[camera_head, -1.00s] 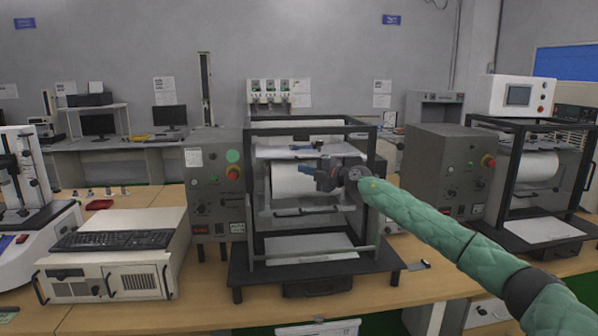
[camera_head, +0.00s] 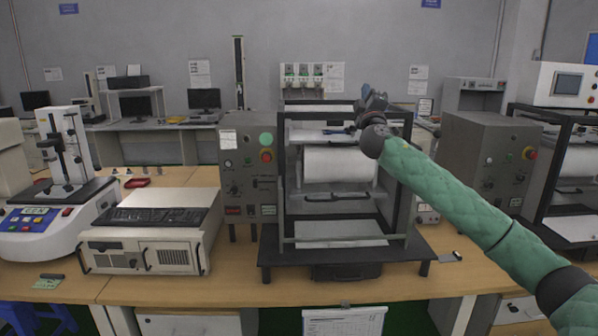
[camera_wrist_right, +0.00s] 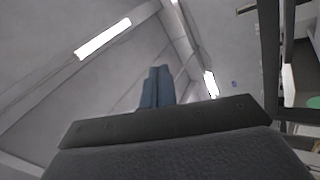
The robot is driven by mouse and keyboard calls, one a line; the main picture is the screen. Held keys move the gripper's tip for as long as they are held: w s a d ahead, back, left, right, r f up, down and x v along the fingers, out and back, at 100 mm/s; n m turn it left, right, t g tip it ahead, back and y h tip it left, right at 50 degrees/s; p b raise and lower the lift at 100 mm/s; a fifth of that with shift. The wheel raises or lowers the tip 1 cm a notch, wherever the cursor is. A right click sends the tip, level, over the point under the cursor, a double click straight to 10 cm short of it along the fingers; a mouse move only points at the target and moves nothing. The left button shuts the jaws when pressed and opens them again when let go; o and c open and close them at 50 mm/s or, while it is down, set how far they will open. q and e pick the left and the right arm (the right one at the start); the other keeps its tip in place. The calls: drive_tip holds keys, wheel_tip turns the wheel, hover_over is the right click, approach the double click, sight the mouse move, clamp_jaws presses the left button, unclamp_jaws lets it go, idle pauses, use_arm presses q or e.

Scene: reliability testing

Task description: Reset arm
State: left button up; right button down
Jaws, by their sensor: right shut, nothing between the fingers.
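My right arm comes in from the right in a green padded sleeve. My right gripper (camera_head: 364,95) is raised at the upper right of the black-framed test machine (camera_head: 283,180), with its blue fingers pointing up. In the right wrist view its blue fingers (camera_wrist_right: 157,88) are together with nothing between them, against the ceiling. The machine holds a white roll (camera_head: 335,165) behind its frame. My left gripper is not in view.
A grey control box (camera_head: 250,185) with a red button stands left of the machine. A white computer case with a keyboard (camera_head: 150,216) is further left. Another grey box (camera_head: 487,165) stands on the right, close to my arm.

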drive_tip(key=s+a+f+m+g, duration=0.1)
drive_tip(key=s+f+m+g, duration=0.3)
drive_tip(key=s+f, duration=0.85)
drive_tip(key=s+a+f+m+g, duration=0.2)
drive_tip(key=s+f+g, duration=0.5)
drive_tip(key=f, duration=1.1)
drive_tip(key=s+a+f+m+g, duration=0.1)
drive_tip(key=s+f+m+g, duration=0.25)
drive_tip(key=s+f, duration=0.95)
drive_tip(key=s+f+m+g+y, duration=0.1)
drive_tip(key=s+f+g, duration=0.7)
drive_tip(key=s+f, duration=2.6)
drive_tip(key=shift+s+d+m+g, duration=0.3)
drive_tip(key=shift+s+m, duration=0.55)
drive_tip(key=shift+s, duration=0.35)
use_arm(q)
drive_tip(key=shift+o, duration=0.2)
